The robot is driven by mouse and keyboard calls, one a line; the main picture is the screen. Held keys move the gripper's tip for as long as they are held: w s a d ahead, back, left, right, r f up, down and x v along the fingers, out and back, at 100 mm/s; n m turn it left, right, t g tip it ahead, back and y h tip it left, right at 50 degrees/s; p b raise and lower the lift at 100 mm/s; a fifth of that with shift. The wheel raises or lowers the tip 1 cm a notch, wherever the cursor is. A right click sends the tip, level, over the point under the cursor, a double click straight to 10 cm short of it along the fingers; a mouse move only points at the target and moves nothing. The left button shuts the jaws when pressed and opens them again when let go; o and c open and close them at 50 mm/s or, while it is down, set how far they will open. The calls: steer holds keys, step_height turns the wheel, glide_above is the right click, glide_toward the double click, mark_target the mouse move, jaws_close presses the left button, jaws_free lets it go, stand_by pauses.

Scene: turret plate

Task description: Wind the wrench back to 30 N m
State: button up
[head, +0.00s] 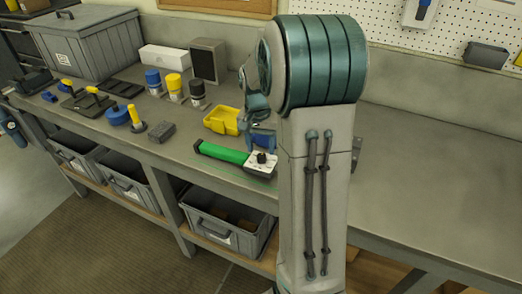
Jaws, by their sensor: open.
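What looks like the wrench (225,153) lies near the front edge of the bench, with a long green handle and a black end at its left. At its right end is a pale block with a dark knob (262,157); any setting on it is too small to read. My gripper (262,136) shows only in part, just above and behind this block, beside my large upright arm link. It is open. My arm hides the rest of it, and I cannot tell whether it touches anything.
A yellow tray (222,121) lies just behind the wrench. A grey block (162,131), a blue-based yellow tool (136,118) and several capped containers (174,87) stand to the left. A large grey crate (88,43) is at the back left. The bench right of my arm is clear.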

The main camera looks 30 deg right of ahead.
mark_target(261, 155)
steer(key=shift+s+f, duration=0.1)
steer(key=shift+f, duration=1.45)
steer(key=shift+c, duration=0.3)
steer(key=c, duration=0.9)
steer(key=shift+c, duration=0.2)
